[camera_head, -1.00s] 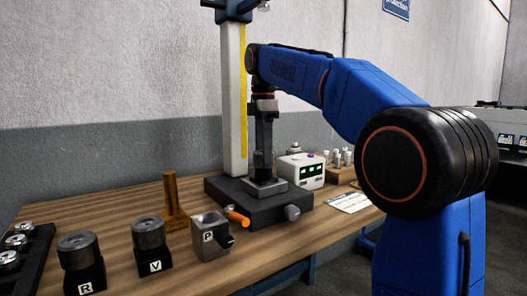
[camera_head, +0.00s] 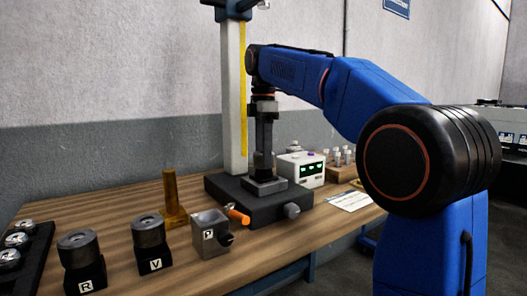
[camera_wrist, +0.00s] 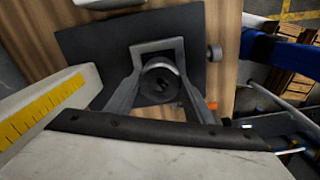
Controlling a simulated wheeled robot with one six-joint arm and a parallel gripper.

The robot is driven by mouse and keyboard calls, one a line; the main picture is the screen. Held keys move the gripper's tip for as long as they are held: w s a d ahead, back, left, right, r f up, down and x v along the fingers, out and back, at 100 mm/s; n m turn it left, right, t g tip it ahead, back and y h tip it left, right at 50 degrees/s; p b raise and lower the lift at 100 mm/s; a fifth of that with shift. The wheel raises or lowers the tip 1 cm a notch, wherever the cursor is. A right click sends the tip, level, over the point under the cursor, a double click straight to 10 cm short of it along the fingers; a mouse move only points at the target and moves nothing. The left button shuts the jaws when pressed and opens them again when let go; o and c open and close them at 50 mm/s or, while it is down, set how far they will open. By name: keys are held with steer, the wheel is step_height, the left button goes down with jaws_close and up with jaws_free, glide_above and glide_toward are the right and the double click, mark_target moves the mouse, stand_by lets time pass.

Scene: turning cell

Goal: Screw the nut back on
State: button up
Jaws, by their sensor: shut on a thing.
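My gripper (camera_head: 264,165) points straight down over the dark stand base (camera_head: 232,203) on the bench. In the wrist view its two fingers (camera_wrist: 160,92) close from both sides on a dark round part with a lighter rim, which looks like the nut (camera_wrist: 158,84). The nut sits over the grey square fixture block (camera_head: 266,187) on the base. The block also shows in the wrist view (camera_wrist: 146,47), around the far side of the nut. The thread under the nut is hidden, so I cannot tell how far it is engaged.
A pale column (camera_head: 234,100) with a yellow scale rises behind my gripper. A white box with a lit display (camera_head: 302,169) stands to the right. An orange-handled thing (camera_head: 239,216), a brass stand (camera_head: 172,202) and blocks marked P (camera_head: 210,238), V (camera_head: 150,245) and R (camera_head: 83,265) stand to the left.

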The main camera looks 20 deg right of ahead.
steer(key=shift+f, duration=0.15)
steer(key=o, duration=1.2)
steer(key=shift+o, duration=0.2)
step_height(320, 180, up, 7)
steer(key=shift+r, duration=0.2)
steer(key=shift+s, duration=0.1)
